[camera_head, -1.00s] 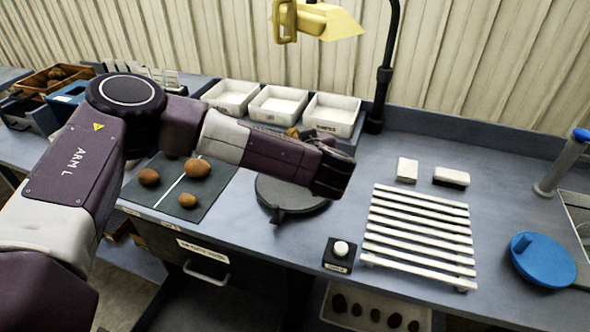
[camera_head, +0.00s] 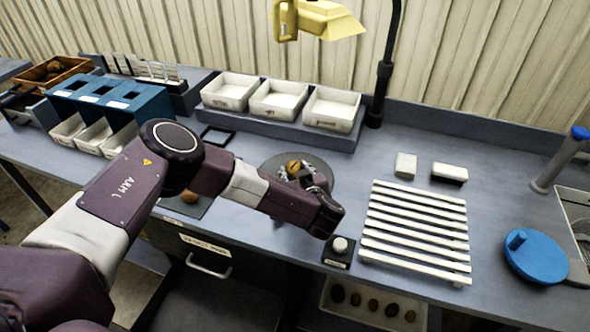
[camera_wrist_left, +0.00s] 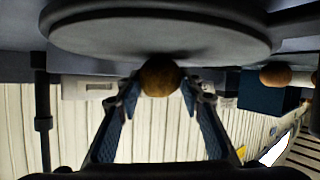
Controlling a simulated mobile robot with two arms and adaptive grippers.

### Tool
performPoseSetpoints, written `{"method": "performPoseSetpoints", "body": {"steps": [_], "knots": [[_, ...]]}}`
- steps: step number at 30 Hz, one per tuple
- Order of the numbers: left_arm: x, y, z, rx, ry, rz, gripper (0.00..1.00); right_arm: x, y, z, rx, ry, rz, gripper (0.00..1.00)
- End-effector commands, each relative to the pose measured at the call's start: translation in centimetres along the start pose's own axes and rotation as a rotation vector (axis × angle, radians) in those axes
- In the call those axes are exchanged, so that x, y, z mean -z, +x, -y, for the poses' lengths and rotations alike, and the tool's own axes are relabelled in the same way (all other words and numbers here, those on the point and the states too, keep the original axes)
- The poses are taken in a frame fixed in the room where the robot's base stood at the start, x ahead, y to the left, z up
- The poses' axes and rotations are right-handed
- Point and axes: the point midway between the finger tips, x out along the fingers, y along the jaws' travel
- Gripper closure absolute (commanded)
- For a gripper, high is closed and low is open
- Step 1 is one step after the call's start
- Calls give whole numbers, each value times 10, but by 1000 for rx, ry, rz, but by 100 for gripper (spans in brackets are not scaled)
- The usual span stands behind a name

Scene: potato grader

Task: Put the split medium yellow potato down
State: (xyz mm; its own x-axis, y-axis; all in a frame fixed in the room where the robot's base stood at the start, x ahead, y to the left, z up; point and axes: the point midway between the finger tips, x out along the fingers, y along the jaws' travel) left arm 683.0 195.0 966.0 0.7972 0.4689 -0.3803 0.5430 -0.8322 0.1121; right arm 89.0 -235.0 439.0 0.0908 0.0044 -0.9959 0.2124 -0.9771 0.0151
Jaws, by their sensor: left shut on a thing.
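The yellow-brown potato (camera_head: 293,165) is at the round grey disc (camera_head: 269,171) on the bench, partly hidden by my gripper. My left gripper (camera_head: 299,173) is shut on it, low over the disc. In the left wrist view the potato (camera_wrist_left: 160,76) sits between the two blue-padded fingertips, right against or very near the disc (camera_wrist_left: 160,35); I cannot tell whether it touches. The split is not clear in either view. My right gripper is not in view.
Three white bins (camera_head: 279,98) stand on a step behind the disc. A button box (camera_head: 339,252) and white slatted rack (camera_head: 415,230) are to the right. A potato (camera_head: 190,196) lies on the dark mat, partly behind my arm. A blue divided box (camera_head: 150,101) stands left.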

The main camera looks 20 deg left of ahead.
Motion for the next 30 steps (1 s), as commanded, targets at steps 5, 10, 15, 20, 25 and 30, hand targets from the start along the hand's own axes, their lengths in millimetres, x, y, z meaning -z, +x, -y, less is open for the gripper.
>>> {"method": "performPoseSetpoints", "body": {"steps": [5, 10, 15, 20, 25, 30], "knots": [[-3, 1, 0, 0, 0, 0, 64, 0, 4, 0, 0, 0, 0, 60], [-2, 1, 0, 1, 0, 0, 48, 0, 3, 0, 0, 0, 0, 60], [-2, 1, 0, 1, 0, 0, 48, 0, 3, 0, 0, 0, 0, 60], [2, -1, 0, 1, 0, 0, 48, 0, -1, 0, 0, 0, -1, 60], [-1, -20, -1, -3, 0, 2, 48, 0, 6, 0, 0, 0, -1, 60], [-2, -55, -1, -5, 1, 2, 48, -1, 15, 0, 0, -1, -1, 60]]}}
